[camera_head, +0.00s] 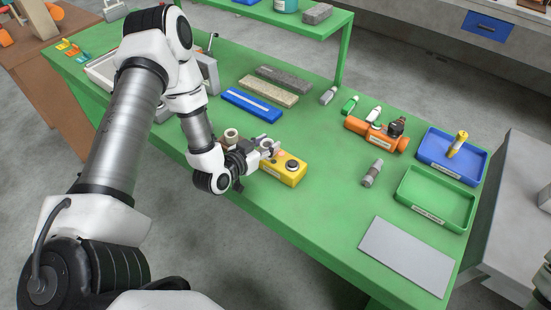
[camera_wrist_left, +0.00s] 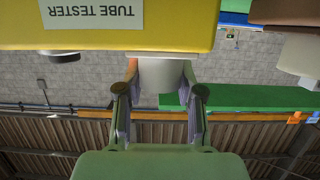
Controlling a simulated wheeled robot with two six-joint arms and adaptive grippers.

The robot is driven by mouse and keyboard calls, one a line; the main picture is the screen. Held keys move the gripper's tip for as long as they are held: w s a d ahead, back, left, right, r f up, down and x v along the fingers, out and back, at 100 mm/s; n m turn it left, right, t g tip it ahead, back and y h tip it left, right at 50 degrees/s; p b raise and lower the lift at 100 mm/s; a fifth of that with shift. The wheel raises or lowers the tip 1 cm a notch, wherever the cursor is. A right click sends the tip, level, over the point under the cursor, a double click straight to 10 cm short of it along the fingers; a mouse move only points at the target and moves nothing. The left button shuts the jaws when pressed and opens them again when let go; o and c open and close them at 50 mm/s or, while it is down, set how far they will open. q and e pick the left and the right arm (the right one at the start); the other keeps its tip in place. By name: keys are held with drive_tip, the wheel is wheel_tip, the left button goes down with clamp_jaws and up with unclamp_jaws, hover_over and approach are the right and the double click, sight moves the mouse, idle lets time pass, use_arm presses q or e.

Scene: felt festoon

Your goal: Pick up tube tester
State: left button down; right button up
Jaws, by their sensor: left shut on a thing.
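The tube tester (camera_head: 283,174) is a yellow box with a black round part on top, at the front edge of the green table in the head view. In the left wrist view the tube tester (camera_wrist_left: 150,28) fills the top, its label upside down. My left gripper (camera_head: 268,149) is at its left end. In the wrist view the left gripper (camera_wrist_left: 160,92) is shut on a pale block-like part of the tester. Whether the tester touches the table is unclear. My right gripper is not in view.
Right of the tester are a grey cylinder (camera_head: 372,173), an orange device (camera_head: 376,134), a blue tray (camera_head: 478,163), a green tray (camera_head: 466,216) and a grey plate (camera_head: 406,256). Behind lie a blue bar (camera_head: 251,105) and stone-like bars (camera_head: 268,91). Green table between is clear.

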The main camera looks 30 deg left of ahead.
use_arm(q)
drive_tip(key=shift+r, duration=0.6)
wheel_tip(320, 180, up, 2)
drive_tip(key=shift+d+r+b, duration=0.1)
drive_tip(key=shift+b, duration=0.35)
drive_tip(key=b, duration=0.3)
hover_over(284, 169)
drive_tip(key=s+d+r+p, duration=0.1)
drive_tip(key=s+d+p, duration=0.1)
drive_tip(key=d, duration=0.5)
drive_tip(key=shift+s+d+r+p, duration=0.25)
drive_tip(key=shift+s+d+p, duration=0.1)
drive_tip(key=shift+s+d, duration=0.1)
